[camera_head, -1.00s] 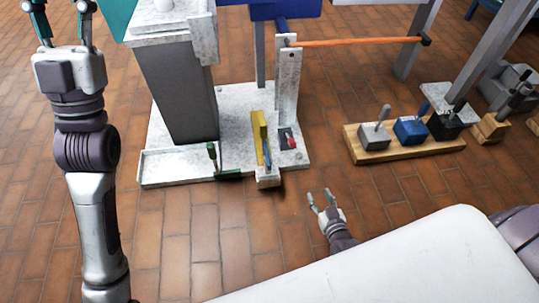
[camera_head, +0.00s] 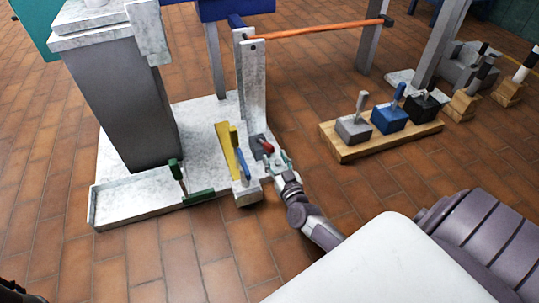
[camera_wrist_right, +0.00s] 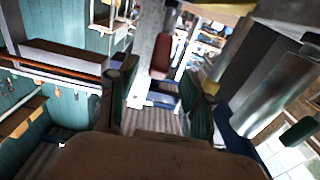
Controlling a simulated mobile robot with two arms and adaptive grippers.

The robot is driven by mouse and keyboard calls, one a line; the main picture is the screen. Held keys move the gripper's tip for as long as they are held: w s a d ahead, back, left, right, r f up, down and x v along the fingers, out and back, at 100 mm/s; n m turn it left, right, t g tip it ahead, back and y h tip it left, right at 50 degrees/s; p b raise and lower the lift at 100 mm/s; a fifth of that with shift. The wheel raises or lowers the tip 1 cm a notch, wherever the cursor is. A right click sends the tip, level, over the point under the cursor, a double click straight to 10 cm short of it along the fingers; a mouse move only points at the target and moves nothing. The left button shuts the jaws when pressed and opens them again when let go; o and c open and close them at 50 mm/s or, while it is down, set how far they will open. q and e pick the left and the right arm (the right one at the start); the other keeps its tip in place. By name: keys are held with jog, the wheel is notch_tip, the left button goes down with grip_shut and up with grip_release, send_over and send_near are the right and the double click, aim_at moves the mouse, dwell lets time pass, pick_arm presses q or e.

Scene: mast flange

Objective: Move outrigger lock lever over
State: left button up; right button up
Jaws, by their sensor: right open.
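A short lever with a red grip (camera_head: 267,147) sits on a dark mount at the foot of the grey upright post (camera_head: 255,92). No label shows which lever is the outrigger lock lever. My right gripper (camera_head: 277,160) is open just beside the red grip, on its near right side. In the right wrist view, the red grip (camera_wrist_right: 162,53) shows ahead, between the two green-padded fingers of the right gripper (camera_wrist_right: 163,96). I cannot tell whether a finger touches it.
A blue-handled lever (camera_head: 242,163) beside a yellow plate (camera_head: 227,145) and a green lever (camera_head: 178,177) stand to the left on the white base (camera_head: 110,200). A wooden board (camera_head: 350,150) with several levers lies to the right. Tiled floor in front is clear.

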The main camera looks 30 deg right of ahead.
aim_at(270, 149)
jog(key=b+x, duration=0.1)
jog(key=x, duration=0.3)
jog(key=shift+f+b, duration=0.15)
jog(key=shift+b, duration=0.2)
jog(key=shift+w+d, duration=0.1)
jog(key=shift+w, duration=0.4)
grip_shut()
